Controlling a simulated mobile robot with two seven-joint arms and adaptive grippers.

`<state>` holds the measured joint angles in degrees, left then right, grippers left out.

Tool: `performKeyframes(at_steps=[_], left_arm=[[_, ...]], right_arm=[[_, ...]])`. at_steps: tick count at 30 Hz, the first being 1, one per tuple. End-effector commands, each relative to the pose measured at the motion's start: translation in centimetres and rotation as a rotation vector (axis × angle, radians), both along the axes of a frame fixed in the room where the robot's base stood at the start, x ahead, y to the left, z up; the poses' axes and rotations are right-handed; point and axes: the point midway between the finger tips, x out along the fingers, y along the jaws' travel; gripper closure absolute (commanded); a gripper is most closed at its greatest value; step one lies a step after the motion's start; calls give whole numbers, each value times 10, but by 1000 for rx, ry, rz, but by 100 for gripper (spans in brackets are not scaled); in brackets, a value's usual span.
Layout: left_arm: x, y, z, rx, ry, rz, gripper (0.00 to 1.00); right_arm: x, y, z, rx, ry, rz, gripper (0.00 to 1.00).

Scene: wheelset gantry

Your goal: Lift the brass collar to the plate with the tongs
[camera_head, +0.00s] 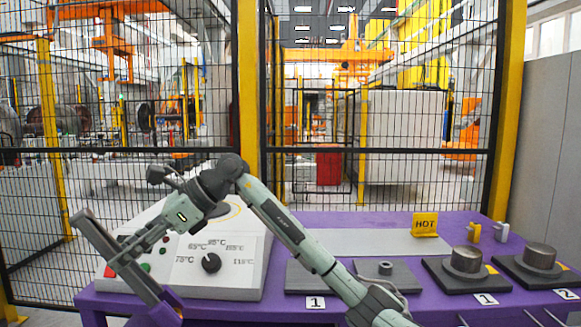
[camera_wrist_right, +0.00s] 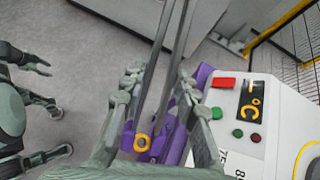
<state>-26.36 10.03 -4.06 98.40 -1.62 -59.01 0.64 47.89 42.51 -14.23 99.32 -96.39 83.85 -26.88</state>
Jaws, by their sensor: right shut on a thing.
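My right gripper (camera_head: 128,256) is shut on the tongs (camera_head: 97,236), at the left front corner of the table. The tongs are two long grey metal bars, tilted in the head view. In the right wrist view the bars (camera_wrist_right: 168,60) run between the fingers of my right gripper (camera_wrist_right: 160,105). A purple holder (camera_head: 166,308) is at their lower end; I cannot tell whether they touch it. I cannot make out a brass collar for certain. A pale flat plate (camera_head: 375,243) lies at the back of the table. My left gripper does not show.
The white heater box (camera_head: 235,268) with a temperature dial (camera_head: 211,263) stands just right of the tongs. A yellow HOT sign (camera_head: 425,225) stands at the back. Dark blocks with metal cylinders (camera_head: 466,260) (camera_head: 540,256) fill the right side. A mesh fence is behind.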

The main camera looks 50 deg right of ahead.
Motion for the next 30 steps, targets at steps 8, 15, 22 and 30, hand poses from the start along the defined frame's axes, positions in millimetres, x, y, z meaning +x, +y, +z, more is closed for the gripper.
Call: performKeyframes(at_steps=[8, 15, 22, 30], left_arm=[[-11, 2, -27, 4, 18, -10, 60], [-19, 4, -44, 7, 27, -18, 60], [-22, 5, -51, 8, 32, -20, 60], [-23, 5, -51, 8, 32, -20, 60]], right_arm=[[-64, 24, -99, 11, 5, 28, 100], [-116, 25, -146, 10, 1, 2, 100], [-138, 24, -161, 5, -1, -13, 100], [-139, 23, -162, 4, -2, -15, 100]])
